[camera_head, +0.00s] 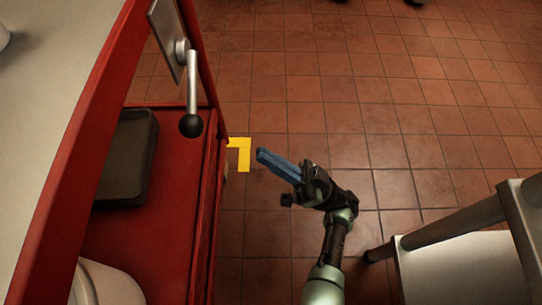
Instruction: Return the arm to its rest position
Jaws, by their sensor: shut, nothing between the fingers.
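My gripper (278,163) is at the middle of the head view, over the tiled floor. Its blue fingers lie together and point to the upper left, with nothing between them. My arm (330,258) runs from the bottom edge of the picture up to the gripper. The gripper is apart from the red cabinet (207,190) on the left.
A lever with a black knob (191,126) sticks out from the red cabinet, above and left of my gripper. A dark tray (127,160) sits on a red shelf. A yellow floor mark (243,153) lies near the fingertips. A metal stand (455,265) is at lower right.

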